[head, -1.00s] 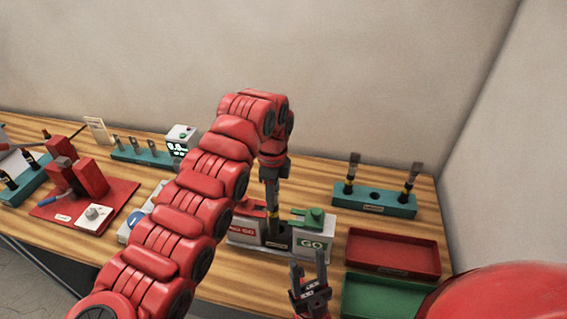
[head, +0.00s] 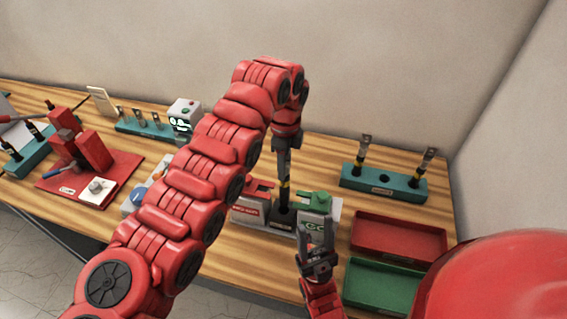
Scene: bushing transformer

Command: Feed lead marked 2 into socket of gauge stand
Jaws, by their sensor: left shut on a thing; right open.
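My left gripper (head: 284,170) points straight down and is shut on a dark lead with a yellow band (head: 284,190). The lead is upright over the middle of the gauge stand (head: 280,226), between the red NO GO block and the green-topped GO block (head: 316,203). Its lower end meets a dark part at the socket; I cannot tell how deep it sits. The number on the lead is not readable. My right gripper (head: 315,232) is open and empty, just in front of the GO block, partly covering its label.
A teal rack (head: 384,184) with two upright leads stands at the back right. A red tray (head: 398,238) and a green tray (head: 380,288) lie at the right. A red fixture (head: 88,165), teal holders and a small display box (head: 184,118) are on the left.

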